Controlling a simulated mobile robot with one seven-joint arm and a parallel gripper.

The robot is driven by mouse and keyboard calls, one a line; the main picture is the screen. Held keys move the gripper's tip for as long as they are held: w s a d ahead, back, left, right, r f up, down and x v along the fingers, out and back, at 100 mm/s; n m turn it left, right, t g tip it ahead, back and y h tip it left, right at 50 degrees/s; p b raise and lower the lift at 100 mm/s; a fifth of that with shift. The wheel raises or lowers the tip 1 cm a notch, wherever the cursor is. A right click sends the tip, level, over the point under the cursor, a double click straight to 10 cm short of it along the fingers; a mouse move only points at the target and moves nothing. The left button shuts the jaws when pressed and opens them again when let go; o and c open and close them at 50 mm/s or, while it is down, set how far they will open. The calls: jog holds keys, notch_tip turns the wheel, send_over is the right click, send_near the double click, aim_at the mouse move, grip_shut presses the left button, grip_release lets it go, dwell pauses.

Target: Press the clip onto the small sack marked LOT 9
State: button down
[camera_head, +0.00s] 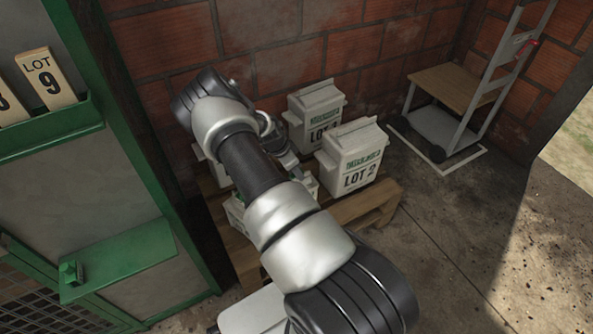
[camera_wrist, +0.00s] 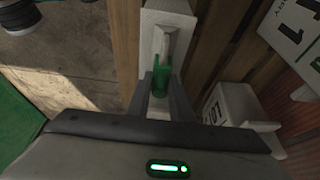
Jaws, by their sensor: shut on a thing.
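My gripper (camera_wrist: 161,86) is shut on a small green clip (camera_wrist: 161,77) in the wrist view. The clip's open prongs point at the folded top of a white sack (camera_wrist: 180,20), directly ahead of the fingers. I cannot tell whether the clip touches that fold. No marking shows on this sack, so I cannot tell whether it is LOT 9. In the head view my arm hides the gripper and clip, and covers most of a low white sack (camera_head: 235,211) on the pallet.
White sacks marked LOT 2 (camera_head: 355,160) and another LOT number (camera_head: 317,112) stand on the wooden pallet (camera_head: 368,207). A LOT 9 card (camera_head: 46,78) sits in the green frame at left. A hand truck (camera_head: 450,125) stands far right. Floor at right is clear.

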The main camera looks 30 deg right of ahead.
jog(key=shift+f, duration=0.15)
jog(key=c, duration=1)
grip_release()
jog(key=shift+r+p, duration=1.5)
jog(key=shift+r, duration=2)
grip_shut()
